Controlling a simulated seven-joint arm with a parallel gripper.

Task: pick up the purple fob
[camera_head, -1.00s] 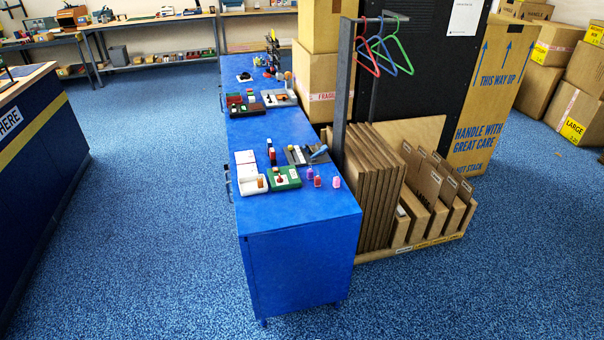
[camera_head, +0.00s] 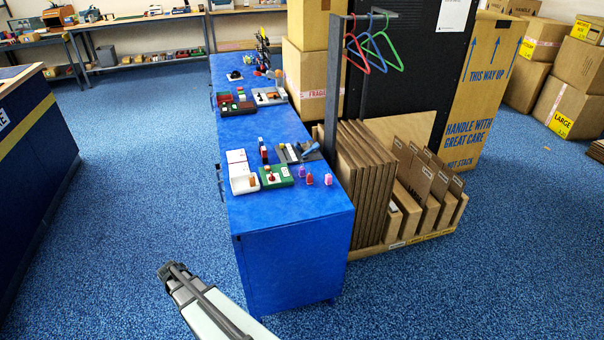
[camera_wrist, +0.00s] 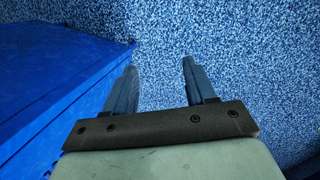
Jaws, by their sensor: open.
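The purple fob (camera_head: 302,171) is a small upright piece on the blue cabinet top, near its right edge. A red fob (camera_head: 309,180) and a pink fob (camera_head: 328,179) stand close by; all are small in the head view. My gripper (camera_wrist: 160,64) is open and empty in the wrist view, with its two dark fingers apart over the blue floor. No fob shows in the wrist view. A pale part of my arm shows at the bottom of the head view, left of the cabinet front and well away from the fobs.
The blue cabinet (camera_head: 290,245) also shows at the left of the wrist view (camera_wrist: 55,75). A green block tray (camera_head: 276,183) and a white tray (camera_head: 243,187) stand left of the fobs. Cardboard sheets (camera_head: 358,180) stand right of the cabinet. The near cabinet top is bare.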

